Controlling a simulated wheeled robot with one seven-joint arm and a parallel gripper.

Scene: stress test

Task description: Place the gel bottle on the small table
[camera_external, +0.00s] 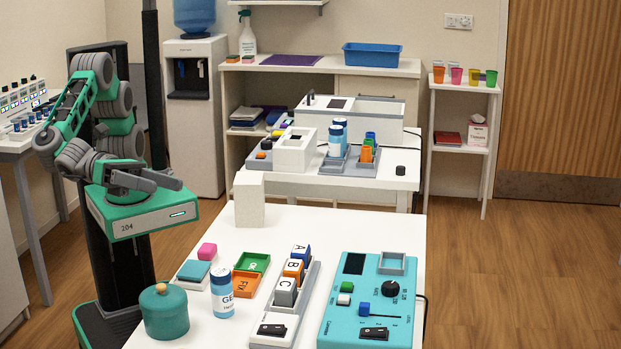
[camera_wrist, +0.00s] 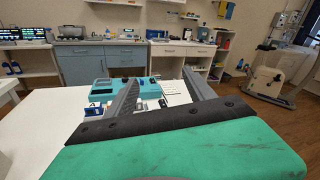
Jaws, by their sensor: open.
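The gel bottle (camera_external: 222,294) is white with a blue cap and a partly visible label starting "GE". It stands upright on the front white table (camera_external: 330,225), right of a teal lidded pot (camera_external: 166,314). My gripper (camera_external: 158,181) is raised at that table's left side, above and left of the bottle and apart from it. In the wrist view its two fingers (camera_wrist: 161,78) are spread, with nothing held between them. I cannot pick out the gel bottle in the wrist view. A narrow white stand (camera_external: 463,90) with coloured cups is at the back right; I cannot tell which table is the small one.
Green and orange trays (camera_external: 252,263), a holder with lettered blocks (camera_external: 287,297) and a teal control panel (camera_external: 370,305) crowd the front table. A white block (camera_external: 249,199) stands at its back left. Another white table (camera_external: 335,184) behind holds bottles and boxes.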

